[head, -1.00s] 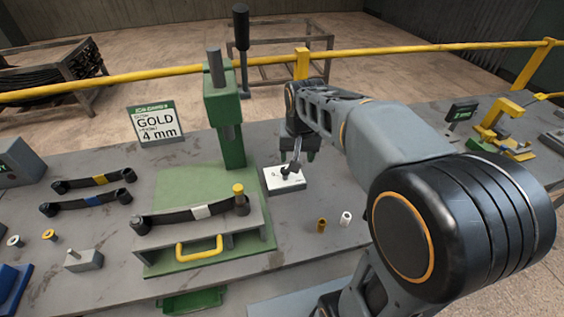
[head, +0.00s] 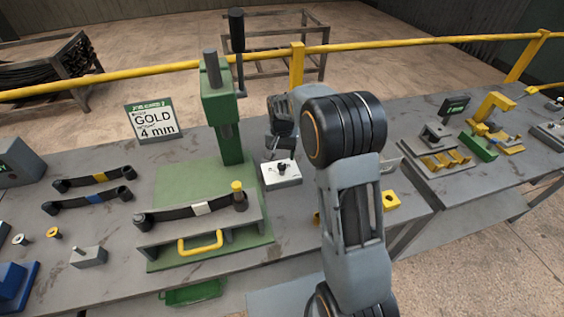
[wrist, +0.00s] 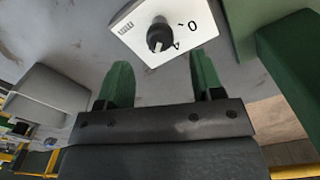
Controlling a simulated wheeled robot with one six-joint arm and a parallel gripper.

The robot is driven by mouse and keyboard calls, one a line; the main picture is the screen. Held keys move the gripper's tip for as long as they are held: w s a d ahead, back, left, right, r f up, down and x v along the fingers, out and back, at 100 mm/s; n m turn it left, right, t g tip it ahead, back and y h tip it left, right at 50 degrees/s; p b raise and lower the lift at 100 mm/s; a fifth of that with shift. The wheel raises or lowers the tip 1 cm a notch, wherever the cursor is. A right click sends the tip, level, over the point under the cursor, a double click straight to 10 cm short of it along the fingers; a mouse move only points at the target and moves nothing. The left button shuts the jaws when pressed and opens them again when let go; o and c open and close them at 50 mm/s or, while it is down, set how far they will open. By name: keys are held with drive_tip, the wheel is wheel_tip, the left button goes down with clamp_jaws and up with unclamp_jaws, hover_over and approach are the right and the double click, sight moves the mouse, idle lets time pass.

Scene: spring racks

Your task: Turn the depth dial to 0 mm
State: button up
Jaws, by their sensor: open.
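The depth dial is a black knob (head: 282,168) on a white-topped box (head: 281,180) beside the green press. In the wrist view the knob (wrist: 158,38) sits on the white plate (wrist: 143,20), with a 0 and a 4 printed near it. I cannot tell for sure which mark the knob points at. My gripper (wrist: 162,72) has two green fingers, spread apart with nothing between them. The knob shows beyond the gap between the fingertips, apart from them. In the head view my gripper is just behind the dial box, its fingertips mostly hidden.
The green press (head: 229,130) with its upright lever stands left of the dial. A sign (head: 154,122) reads GOLD 4 mm. A spring (head: 190,211) lies on the press fixture. My arm covers the bench right of the dial. A yellow rail (head: 400,45) runs behind.

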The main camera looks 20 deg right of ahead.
sight(282, 165)
drive_tip(key=shift+f, duration=2.55)
drive_tip(key=shift+c, duration=0.3)
drive_tip(key=c, duration=0.9)
drive_tip(key=shift+o, duration=0.2)
